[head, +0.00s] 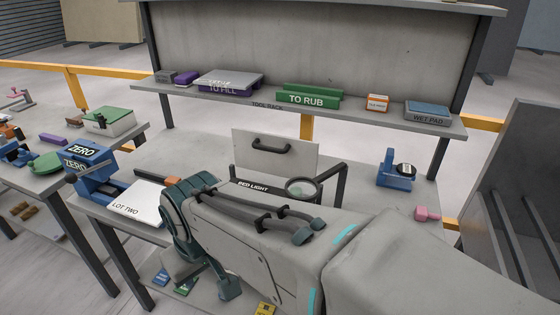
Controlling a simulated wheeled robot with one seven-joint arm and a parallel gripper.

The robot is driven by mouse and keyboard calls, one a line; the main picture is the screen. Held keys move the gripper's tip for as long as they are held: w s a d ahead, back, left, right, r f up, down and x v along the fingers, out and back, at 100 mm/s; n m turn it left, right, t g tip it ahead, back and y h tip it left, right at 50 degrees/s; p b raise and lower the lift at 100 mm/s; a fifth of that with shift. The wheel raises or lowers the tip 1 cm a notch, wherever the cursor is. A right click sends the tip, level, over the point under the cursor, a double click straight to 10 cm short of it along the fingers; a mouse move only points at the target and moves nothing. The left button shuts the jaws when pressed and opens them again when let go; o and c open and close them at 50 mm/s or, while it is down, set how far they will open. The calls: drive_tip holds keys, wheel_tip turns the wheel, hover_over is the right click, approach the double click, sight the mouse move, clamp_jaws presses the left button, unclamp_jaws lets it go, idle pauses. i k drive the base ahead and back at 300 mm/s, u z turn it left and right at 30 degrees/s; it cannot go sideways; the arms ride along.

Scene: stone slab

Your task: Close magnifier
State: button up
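A round, dark-rimmed lens (300,187), which looks like the magnifier, shows in the head view just above my arm, right of the middle. It sits by a dark bar frame (334,173) and a label reading RED LIGHT (253,187). My arm hides what is below it, so how it is hinged and how far it is open cannot be told. My arm reaches in from the lower right across the bench. Its teal end (186,212) is left of the lens and apart from it.
A grey panel with a dark handle (271,147) stands behind the lens. A blue device with a black disc (396,170) and a pink piece (427,213) are to the right. A blue ZERO device (90,166) and a white LOT TWO board (136,201) are left. A labelled rack (270,104) spans behind.

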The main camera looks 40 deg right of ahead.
sight(317, 180)
drive_tip(key=z, duration=1.6)
